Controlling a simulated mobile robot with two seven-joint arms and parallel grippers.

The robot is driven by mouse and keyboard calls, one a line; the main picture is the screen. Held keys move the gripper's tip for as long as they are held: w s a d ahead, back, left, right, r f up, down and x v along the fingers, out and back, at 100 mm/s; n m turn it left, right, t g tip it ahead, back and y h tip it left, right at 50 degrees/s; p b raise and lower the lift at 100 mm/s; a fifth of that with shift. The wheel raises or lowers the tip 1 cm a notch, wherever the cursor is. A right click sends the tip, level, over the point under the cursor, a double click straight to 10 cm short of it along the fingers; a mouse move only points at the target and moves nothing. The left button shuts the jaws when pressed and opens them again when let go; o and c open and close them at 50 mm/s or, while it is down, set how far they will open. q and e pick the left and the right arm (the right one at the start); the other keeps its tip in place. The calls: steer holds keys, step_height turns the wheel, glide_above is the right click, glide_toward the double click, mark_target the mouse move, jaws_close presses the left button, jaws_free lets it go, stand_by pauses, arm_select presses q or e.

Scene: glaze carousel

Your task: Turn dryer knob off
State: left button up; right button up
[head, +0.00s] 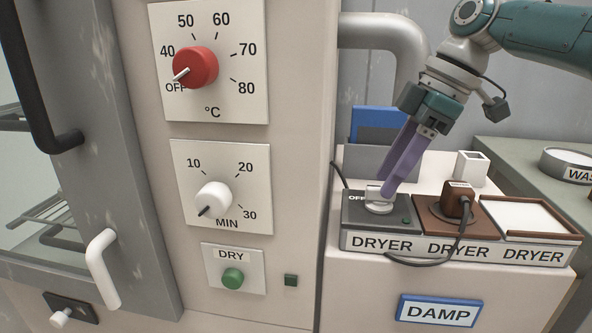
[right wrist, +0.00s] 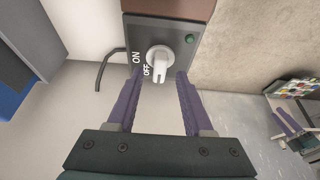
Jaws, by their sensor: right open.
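The dryer knob (head: 379,206) is white, on a dark grey switch box (head: 352,212) marked DRYER at the right. In the right wrist view the knob (right wrist: 158,60) shows its raised grip bar toward my fingers, with ON and OFF printed to its left. Which mark it points at is hard to tell. My right gripper (right wrist: 159,78) is open, its purple fingertips either side of the knob's near end, with gaps. In the head view the fingers (head: 386,188) partly cover the knob. My left gripper (right wrist: 287,120) seems to show small at the right wrist view's edge.
A brown socket with a dark plug (head: 459,199) and cord stands right of the switch box, then a white-topped tray (head: 527,218). A blue folder (head: 378,122) stands behind. The cabinet with a red dial (head: 196,68) and white timer dial (head: 214,200) is left.

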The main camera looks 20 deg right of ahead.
steer(key=p+v, duration=0.1)
steer(key=v, duration=0.7)
steer(key=shift+r, duration=0.25)
steer(key=shift+s, duration=0.1)
